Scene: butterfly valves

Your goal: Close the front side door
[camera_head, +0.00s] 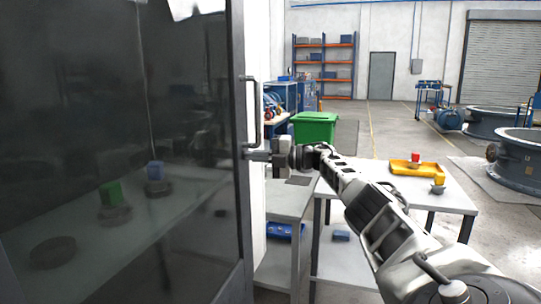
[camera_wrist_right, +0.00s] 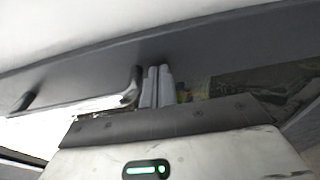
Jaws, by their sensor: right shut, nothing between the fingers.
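The front side door (camera_head: 120,150) is a large dark see-through panel filling the left of the head view. Its dark frame edge (camera_head: 238,180) stands upright at the panel's right, with a vertical black bar handle (camera_head: 253,110). The handle also shows in the wrist view (camera_wrist_right: 132,92). How far the door stands open is hard to tell. My right gripper (camera_head: 257,156) is shut and empty, its fingertips at the frame edge just below the handle, beside it and not around it. The closed fingers show in the wrist view (camera_wrist_right: 157,85); contact with the frame is unclear. My left gripper is not in view.
Behind the panel show a green block (camera_head: 110,194) and a blue block (camera_head: 155,170) on round parts. A grey table (camera_head: 458,199) with a yellow tray (camera_head: 405,167) stands under my right arm. A green bin (camera_head: 314,128) is behind. Open floor lies at the back right.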

